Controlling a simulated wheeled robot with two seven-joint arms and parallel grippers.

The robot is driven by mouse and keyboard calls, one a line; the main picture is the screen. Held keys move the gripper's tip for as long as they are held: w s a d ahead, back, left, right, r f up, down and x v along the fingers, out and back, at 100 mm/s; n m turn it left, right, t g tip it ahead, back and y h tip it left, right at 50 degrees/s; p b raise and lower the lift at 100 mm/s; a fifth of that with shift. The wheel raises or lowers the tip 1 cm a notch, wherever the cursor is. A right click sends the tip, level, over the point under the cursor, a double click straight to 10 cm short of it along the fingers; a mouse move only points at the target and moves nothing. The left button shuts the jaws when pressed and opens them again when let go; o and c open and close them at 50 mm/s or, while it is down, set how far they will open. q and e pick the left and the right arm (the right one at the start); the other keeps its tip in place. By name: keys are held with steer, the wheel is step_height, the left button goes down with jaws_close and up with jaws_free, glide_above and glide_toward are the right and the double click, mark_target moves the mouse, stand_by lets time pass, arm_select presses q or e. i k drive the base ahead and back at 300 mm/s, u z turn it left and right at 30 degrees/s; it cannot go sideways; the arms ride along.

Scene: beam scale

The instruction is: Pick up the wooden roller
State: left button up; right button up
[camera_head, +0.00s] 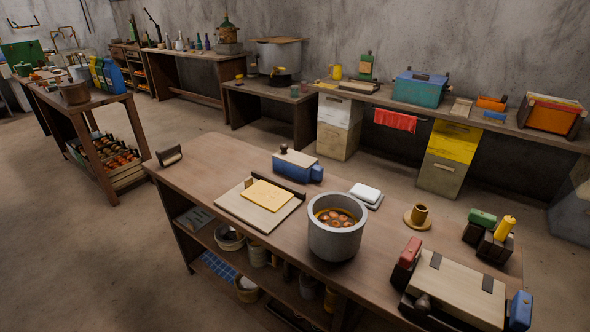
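A small dark brown piece with a cylindrical shape (169,155) sits at the far left corner of the wooden workbench (215,160). It looks most like the wooden roller, but it is too small to be sure. Neither of my grippers is in view, and nothing is seen touching this piece.
On the bench stand a board with a yellow slab (268,195), a blue box (297,165), a grey pot (335,240) with round items in liquid, a white block (366,192), a brass candlestick-like piece (418,217) and a cream-topped case (458,288). The bench's left end is mostly clear.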

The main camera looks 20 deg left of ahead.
mark_target(171, 149)
steer(key=u, duration=1.5)
